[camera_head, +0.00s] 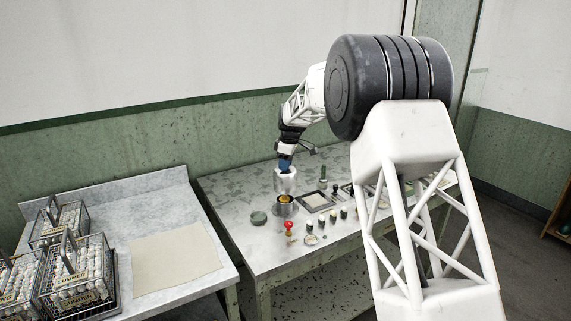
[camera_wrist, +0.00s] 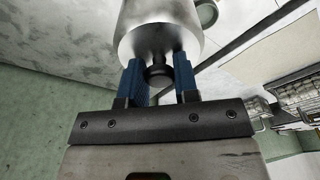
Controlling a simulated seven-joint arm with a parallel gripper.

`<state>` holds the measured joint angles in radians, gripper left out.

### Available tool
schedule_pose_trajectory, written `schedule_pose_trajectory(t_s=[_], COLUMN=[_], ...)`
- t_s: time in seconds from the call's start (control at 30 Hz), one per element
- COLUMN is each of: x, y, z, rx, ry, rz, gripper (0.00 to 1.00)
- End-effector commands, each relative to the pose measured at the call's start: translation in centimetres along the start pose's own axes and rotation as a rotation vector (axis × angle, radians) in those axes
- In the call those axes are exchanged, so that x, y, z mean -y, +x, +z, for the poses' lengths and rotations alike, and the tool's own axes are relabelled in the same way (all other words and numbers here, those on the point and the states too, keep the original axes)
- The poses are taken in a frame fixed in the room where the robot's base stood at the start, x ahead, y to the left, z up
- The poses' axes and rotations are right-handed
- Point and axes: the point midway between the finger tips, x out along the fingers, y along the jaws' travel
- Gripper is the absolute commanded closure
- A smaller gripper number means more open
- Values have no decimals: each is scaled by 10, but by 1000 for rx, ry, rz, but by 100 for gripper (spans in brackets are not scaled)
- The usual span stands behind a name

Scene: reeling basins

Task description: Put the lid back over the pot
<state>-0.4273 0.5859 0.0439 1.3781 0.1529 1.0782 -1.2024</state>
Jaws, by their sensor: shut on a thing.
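My gripper (camera_head: 285,167), with blue fingers, points down over the speckled table. It is shut on the dark knob (camera_wrist: 158,74) of a silver, cylinder-like lid (camera_head: 285,183). In the wrist view the lid (camera_wrist: 160,28) hangs beyond the fingertips, filling the top middle. A small metal pot (camera_head: 284,210) stands on the table just below the lid in the head view. Something orange-yellow (camera_head: 285,198) shows at the pot's mouth. The lid appears apart from the pot, above or slightly behind it; its exact alignment cannot be told. The wrist view does not show the pot.
A green dish (camera_head: 258,217) stands left of the pot, and a red ball-topped item (camera_head: 289,225) stands in front. A framed tray (camera_head: 317,201), a green bottle (camera_head: 323,175) and several small items lie to the right. Wire baskets (camera_head: 75,270) and a beige mat (camera_head: 175,256) occupy the left bench.

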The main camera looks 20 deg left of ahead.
Motion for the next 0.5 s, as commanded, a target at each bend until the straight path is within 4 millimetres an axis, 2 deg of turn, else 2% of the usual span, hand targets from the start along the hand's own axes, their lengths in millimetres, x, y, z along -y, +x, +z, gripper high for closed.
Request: schedule_pose_trajectory(t_s=[0.5], x=[0], y=[27], z=[4], rx=[0], ry=[0], rz=[-1], gripper=[97])
